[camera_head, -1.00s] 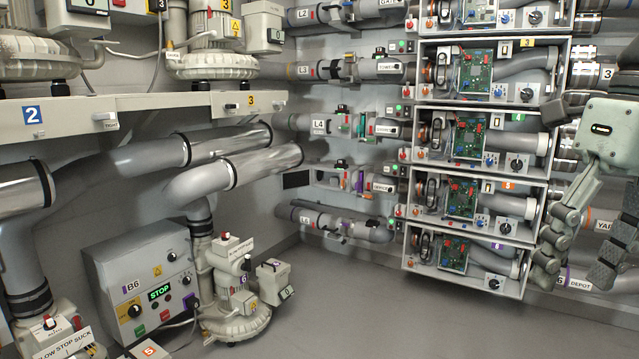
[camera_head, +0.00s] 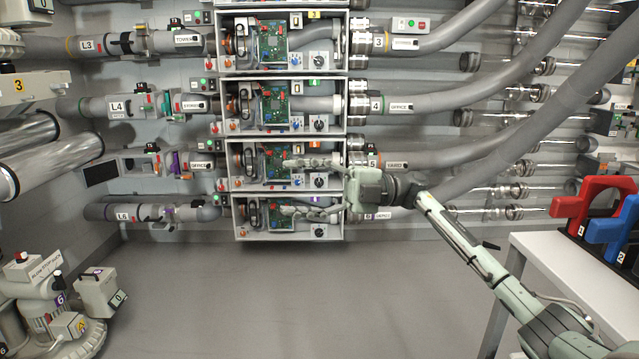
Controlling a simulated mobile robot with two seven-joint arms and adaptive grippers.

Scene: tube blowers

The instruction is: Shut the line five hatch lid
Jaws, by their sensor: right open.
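Line five is the pipe row between the L4 pipe (camera_head: 115,106) and the L6 pipe (camera_head: 122,213), left of the cabinets. A grey section of it (camera_head: 203,165) has a purple-marked fitting (camera_head: 175,164) beside it. A dark flat panel (camera_head: 101,173) stands at its left end; I cannot tell whether this is the hatch lid. My right gripper (camera_head: 298,187) is open and empty, fingers pointing left. In the picture it overlaps the two lowest cabinets, right of line five and apart from it. My left gripper is out of view.
The stacked cabinets with green circuit boards (camera_head: 273,107) stand right of the pipe rows. A white table (camera_head: 560,262) with red (camera_head: 590,205) and blue handled items is at the right. A blower (camera_head: 60,310) stands lower left. The middle floor is clear.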

